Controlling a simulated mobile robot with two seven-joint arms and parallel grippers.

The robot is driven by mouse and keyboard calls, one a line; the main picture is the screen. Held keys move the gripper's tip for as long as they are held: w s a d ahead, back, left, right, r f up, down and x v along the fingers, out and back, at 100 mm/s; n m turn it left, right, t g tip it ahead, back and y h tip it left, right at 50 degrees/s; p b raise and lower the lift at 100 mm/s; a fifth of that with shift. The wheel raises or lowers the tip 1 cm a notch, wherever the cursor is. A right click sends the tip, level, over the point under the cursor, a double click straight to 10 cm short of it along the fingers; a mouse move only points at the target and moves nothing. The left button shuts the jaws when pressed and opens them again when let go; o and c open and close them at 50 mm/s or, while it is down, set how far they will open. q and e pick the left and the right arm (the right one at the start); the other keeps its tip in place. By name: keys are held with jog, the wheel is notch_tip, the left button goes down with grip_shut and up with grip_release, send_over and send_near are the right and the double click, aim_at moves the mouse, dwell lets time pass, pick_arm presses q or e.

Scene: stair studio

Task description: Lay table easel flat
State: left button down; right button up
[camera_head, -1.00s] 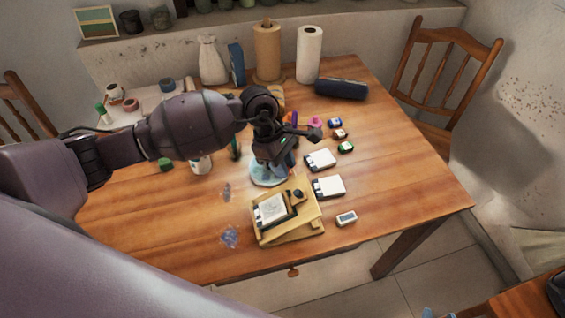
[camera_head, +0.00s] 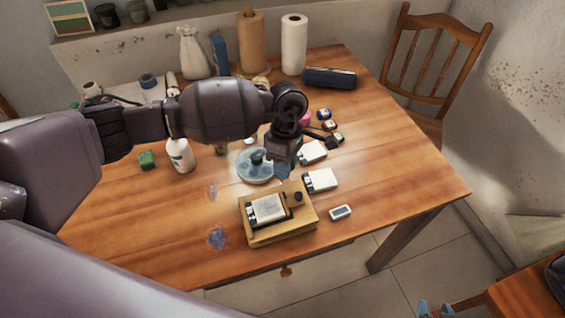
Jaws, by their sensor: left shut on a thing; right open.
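The wooden table easel (camera_head: 307,213) stands near the table's front edge, with its panel low over its base. A framed white sheet (camera_head: 267,209) rests on the panel. My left gripper (camera_head: 284,174) is at the easel's upper back edge, pointing down, shut on what seems to be the top of the easel; its own wrist partly hides the contact.
A round glass dish (camera_head: 252,173) lies just behind the easel. White pads (camera_head: 320,181) and a small eraser-like block (camera_head: 341,212) lie to its right. A white bottle (camera_head: 181,155) stands left. The front left of the table is mostly clear.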

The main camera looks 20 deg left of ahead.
pick_arm(q)
jog(key=shift+d+f+b, duration=0.25)
jog(key=shift+f+b, duration=0.05)
jog(key=shift+f, duration=0.25)
jog(key=c, duration=1)
grip_release()
jog(key=shift+w+d, duration=0.1)
jog(key=shift+w, duration=0.1)
jog(key=v, duration=1)
jog(key=shift+r, duration=0.4)
